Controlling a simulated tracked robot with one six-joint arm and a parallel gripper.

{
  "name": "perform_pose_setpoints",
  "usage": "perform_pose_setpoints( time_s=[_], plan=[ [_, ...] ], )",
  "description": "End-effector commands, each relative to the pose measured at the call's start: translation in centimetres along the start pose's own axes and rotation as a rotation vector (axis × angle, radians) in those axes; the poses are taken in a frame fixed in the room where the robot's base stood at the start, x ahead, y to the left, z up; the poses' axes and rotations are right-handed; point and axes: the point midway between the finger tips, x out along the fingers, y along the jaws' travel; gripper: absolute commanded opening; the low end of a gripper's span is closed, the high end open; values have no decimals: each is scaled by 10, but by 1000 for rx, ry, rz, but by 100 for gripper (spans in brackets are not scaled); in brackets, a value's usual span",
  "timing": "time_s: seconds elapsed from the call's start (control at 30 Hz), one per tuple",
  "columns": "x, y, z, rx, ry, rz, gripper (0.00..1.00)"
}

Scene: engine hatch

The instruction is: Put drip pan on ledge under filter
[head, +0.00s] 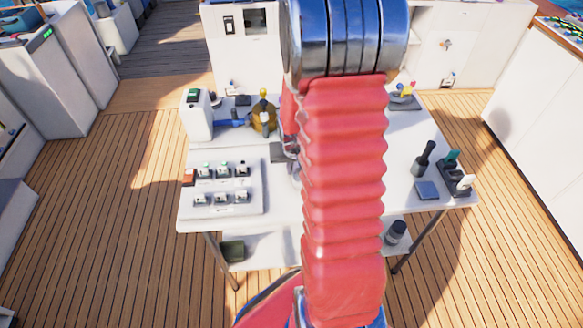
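My red-sleeved arm covers the middle of the head view. A small grey part of what looks like my gripper (291,148) shows at the arm's left edge, above the white table; its fingers are mostly hidden, and I cannot tell if it is open. A dark flat square piece (277,153) lies beside it; I cannot tell whether it is the drip pan. A brass-coloured unit with a blue pipe (263,116) stands at the table's back; I cannot tell whether it is the filter. No ledge can be made out for sure.
The white table (281,208) carries a switch panel (222,186) at left, a white box (196,115) behind it, and a blue-grey flat block (427,190) and black-handled tool (423,160) at right. A dark green box (232,250) and dark jar (396,232) sit on the lower shelf.

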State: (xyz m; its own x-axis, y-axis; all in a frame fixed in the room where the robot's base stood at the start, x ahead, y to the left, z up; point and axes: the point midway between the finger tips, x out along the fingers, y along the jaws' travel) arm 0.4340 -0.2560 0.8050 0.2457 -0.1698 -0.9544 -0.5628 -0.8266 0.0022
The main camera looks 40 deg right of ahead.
Motion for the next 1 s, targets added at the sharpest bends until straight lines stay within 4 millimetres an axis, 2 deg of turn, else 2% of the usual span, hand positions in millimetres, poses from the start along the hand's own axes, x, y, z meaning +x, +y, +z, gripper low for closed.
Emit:
perform_pose_setpoints(
  time_s=[0.23,0.5,0.8,1.0],
  plan=[
    [1,0,0,0,0,0,0],
    [1,0,0,1,0,0,21],
    [0,1,0,1,1,0,21],
    [-9,1,-1,2,2,0,21]
  ],
)
